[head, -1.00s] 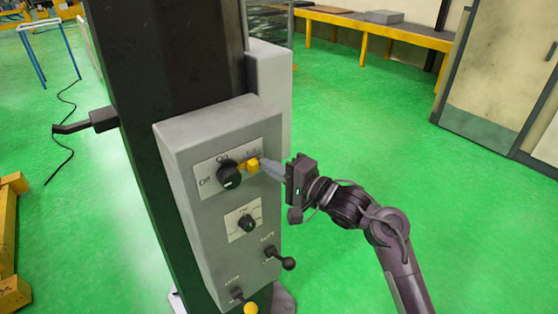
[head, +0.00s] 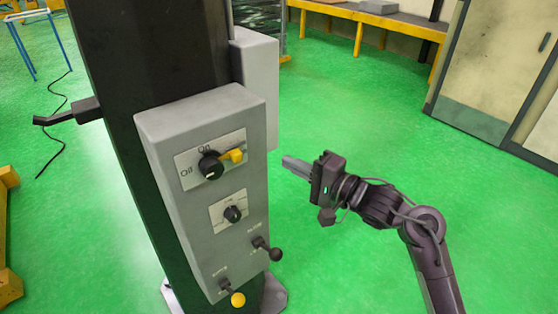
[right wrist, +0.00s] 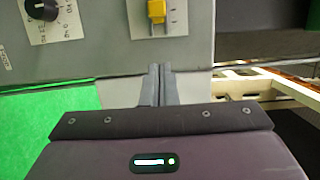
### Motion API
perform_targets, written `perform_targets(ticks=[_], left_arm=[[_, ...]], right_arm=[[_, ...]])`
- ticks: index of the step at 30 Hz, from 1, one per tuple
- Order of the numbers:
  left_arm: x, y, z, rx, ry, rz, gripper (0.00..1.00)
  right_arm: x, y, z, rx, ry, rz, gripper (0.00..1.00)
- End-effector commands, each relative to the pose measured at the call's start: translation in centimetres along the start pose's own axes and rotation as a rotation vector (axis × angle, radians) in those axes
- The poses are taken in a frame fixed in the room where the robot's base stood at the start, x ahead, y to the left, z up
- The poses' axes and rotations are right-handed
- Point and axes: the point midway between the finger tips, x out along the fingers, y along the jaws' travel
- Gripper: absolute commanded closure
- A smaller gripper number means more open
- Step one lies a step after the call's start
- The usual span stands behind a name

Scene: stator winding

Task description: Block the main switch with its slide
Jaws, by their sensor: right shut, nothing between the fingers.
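The grey control box (head: 200,235) is fixed to a dark column. Its main switch (head: 210,165) is a black knob on a white plate marked On and Off. The yellow slide (head: 233,156) sits at the knob's upper right, close against it. In the right wrist view the slide (right wrist: 157,11) shows at the top edge, and the main switch knob is out of view. My right gripper (head: 287,162) is to the right of the box, apart from the slide. Its fingers (right wrist: 160,70) are shut together and empty. My left gripper is not in view.
Below the main switch are a smaller black knob (head: 232,214), a black-balled lever (head: 275,254) and a yellow-balled lever (head: 238,300). A dark handle (head: 65,115) sticks out left of the column. Green floor to the right of the box is clear.

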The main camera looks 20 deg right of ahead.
Motion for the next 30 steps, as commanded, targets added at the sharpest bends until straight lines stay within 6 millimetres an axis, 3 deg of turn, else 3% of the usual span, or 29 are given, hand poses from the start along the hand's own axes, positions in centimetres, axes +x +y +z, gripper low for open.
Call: perform_targets(ticks=[6,14,23,26,29,30], left_arm=[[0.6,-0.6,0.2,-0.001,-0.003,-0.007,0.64],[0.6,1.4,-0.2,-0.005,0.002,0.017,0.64],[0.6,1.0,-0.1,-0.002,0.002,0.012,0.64],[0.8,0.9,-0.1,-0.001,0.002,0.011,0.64],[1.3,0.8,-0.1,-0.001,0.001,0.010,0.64],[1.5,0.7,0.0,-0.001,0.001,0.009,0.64]], right_arm=[[-2.1,0.1,-0.1,0.000,0.002,0.001,1.00],[-2.3,0.0,-0.1,0.001,0.001,0.001,1.00],[-2.2,0.2,-0.1,0.001,0.003,0.002,1.00],[-1.9,2.0,-0.9,-0.006,0.021,0.018,1.00],[-1.3,6.7,-2.5,-0.034,0.061,0.064,1.00],[-1.0,9.3,-3.1,-0.051,0.080,0.093,1.00]])
